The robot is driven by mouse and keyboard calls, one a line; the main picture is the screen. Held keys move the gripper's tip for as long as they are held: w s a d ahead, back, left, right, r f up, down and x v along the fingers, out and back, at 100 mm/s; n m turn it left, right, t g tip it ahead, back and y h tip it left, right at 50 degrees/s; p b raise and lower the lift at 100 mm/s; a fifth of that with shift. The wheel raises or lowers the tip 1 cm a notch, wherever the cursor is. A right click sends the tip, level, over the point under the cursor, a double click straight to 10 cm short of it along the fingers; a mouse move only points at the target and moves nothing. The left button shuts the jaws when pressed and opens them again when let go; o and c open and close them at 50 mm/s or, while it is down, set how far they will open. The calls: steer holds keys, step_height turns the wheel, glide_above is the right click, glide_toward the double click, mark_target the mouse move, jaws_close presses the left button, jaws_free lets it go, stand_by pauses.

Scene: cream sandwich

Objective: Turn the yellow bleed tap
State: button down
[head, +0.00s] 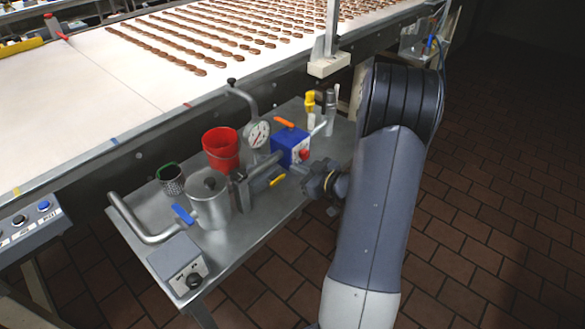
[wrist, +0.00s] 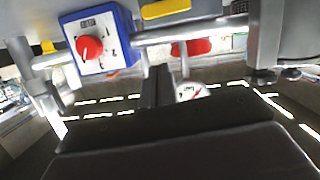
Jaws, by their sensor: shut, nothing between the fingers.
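The yellow bleed tap (head: 277,181) is a small flat handle on the front of the pipework, between the steel pot and the blue box. In the wrist view, the yellow tap (wrist: 165,8) lies across the top edge, partly cut off. My gripper (wrist: 158,72) is shut and empty, its dark fingers together at the middle of the wrist view. They appear apart from the tap. In the head view my wrist is just right of the tap, and the fingertips are hard to make out there.
A blue box (head: 291,147) with a red knob stands close behind the tap. A steel pot (head: 208,205) with a blue lever, a red bucket (head: 220,150) and a pressure gauge (head: 257,134) crowd the metal table (head: 245,228). The floor on the right is clear.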

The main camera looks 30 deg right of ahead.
mark_target(278, 180)
steer(key=v, duration=0.5)
steer(key=shift+d, duration=0.1)
steer(key=c, duration=2)
jaws_free()
steer(key=shift+s+f, duration=0.15)
steer(key=shift+s, duration=0.05)
steer(key=shift+c, duration=0.2)
steer(key=shift+o, duration=1.4)
steer(key=f, duration=0.1)
steer(key=a+f+g, duration=0.1)
steer(key=f, duration=0.1)
steer(key=shift+s+a+m, duration=0.25)
steer(key=shift+s+m, duration=0.05)
steer(key=shift+s, duration=0.05)
steer(key=shift+o, duration=0.8)
steer(key=shift+a+f+g, duration=0.1)
steer(key=shift+f+g, duration=0.15)
steer(key=shift+g, duration=0.15)
steer(key=shift+o, duration=0.7)
steer(key=shift+w+f, duration=0.1)
steer(key=shift+w, duration=0.2)
steer(key=o, duration=1.1)
steer(key=x, duration=0.9)
steer(key=shift+w, duration=0.15)
steer(key=shift+c, duration=0.2)
steer(key=shift+w+a+f, duration=0.1)
steer(key=shift+w+f, duration=0.05)
steer(key=shift+w, duration=0.2)
